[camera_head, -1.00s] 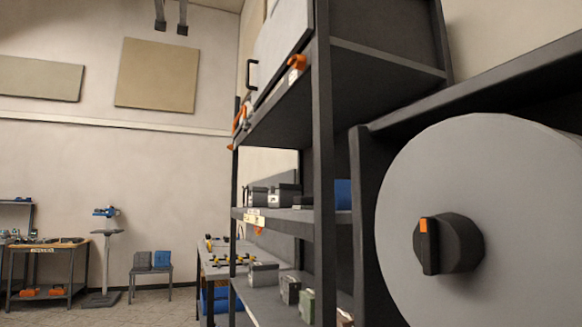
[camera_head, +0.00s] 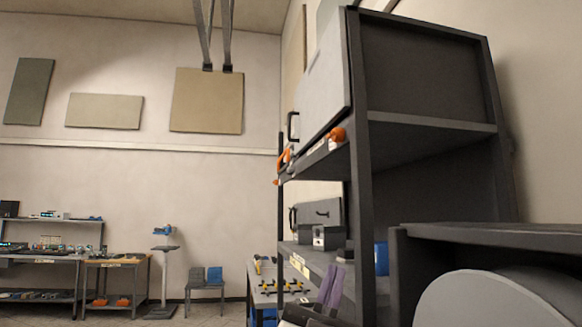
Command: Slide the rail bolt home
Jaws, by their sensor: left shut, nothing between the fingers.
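I cannot make out the rail bolt for certain. An orange knob (camera_head: 338,135) sits at the front edge of the upper shelf, below a pale grey panel (camera_head: 325,85) with a black handle. A second orange part (camera_head: 284,160) is at the far end of the same edge. My left gripper (camera_head: 335,272) shows at the bottom centre, in front of the rack's lower shelves. Its purple-grey fingers point up and are shut and empty, apart from and below both orange parts. My right gripper is out of view.
The dark shelf rack (camera_head: 361,200) stands close on the right, with grey boxes (camera_head: 328,237) and a blue item (camera_head: 381,258) on a shelf. A large grey round drum (camera_head: 490,305) is at the bottom right.

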